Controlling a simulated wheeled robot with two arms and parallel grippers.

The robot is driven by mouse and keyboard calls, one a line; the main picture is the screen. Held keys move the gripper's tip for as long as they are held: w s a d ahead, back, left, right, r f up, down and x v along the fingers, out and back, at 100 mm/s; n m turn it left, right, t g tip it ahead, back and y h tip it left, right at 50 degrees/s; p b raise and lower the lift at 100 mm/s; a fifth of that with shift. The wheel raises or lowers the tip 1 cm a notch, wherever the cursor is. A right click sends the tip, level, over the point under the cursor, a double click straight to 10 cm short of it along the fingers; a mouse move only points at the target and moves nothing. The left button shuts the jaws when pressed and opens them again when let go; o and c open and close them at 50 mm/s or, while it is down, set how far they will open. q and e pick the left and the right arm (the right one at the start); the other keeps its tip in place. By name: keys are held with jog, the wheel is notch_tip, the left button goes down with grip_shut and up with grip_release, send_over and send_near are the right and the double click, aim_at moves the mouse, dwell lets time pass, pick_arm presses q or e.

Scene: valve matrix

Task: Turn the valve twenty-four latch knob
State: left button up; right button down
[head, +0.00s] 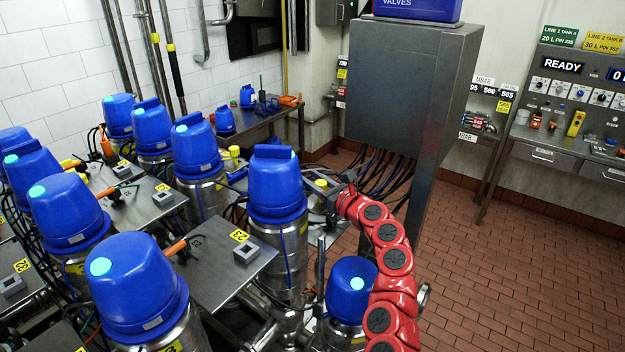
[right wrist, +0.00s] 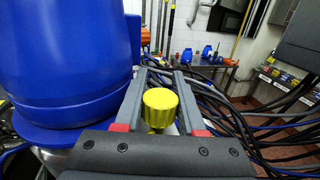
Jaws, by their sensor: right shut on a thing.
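A yellow latch knob (right wrist: 160,98) sits between the two grey fingers of my right gripper (right wrist: 159,80) in the right wrist view. The gripper is shut on it. In the head view the yellow knob (head: 321,183) shows just right of a tall blue-capped valve (head: 276,195). My right gripper (head: 328,197) is there at the end of my red arm, small and partly hidden. The blue cap also fills the left of the right wrist view (right wrist: 65,60). I cannot read a number twenty-four on this valve. My left gripper is not in view.
Several blue-capped valves stand at left, with metal plates (head: 222,258) between them; one plate is marked 23. A lower blue cap (head: 350,288) stands close beside my arm. A grey cabinet (head: 405,90) with dark cables stands behind. The brick floor (head: 520,270) at right is clear.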

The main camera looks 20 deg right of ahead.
jog(key=shift+m+h, duration=0.4)
jog(key=shift+h, duration=0.2)
jog(key=m+h, duration=0.1)
jog(key=h, duration=0.1)
jog(key=m+t+h, duration=0.1)
jog(key=h, duration=0.1)
jog(key=shift+w+d+m, duration=0.1)
jog(key=shift+d+m, duration=0.2)
jog(key=shift+d, duration=0.05)
jog(key=shift+d+r+m+h, duration=0.1)
jog(key=shift+d+m+h, duration=0.1)
jog(key=shift+m+h, duration=0.6)
jog(key=shift+d+m+h, duration=0.2)
jog(key=shift+m+h, duration=0.2)
jog(key=shift+h, duration=0.65)
jog(key=shift+d+r+m+h, duration=0.1)
jog(key=shift+d+m+h, duration=0.1)
jog(key=shift+m+h, duration=0.6)
jog(key=shift+d+h, duration=0.15)
jog(key=shift+h, duration=0.3)
jog(key=c, duration=0.8)
grip_release()
jog(key=shift+o, duration=0.2)
jog(key=shift+f, duration=0.1)
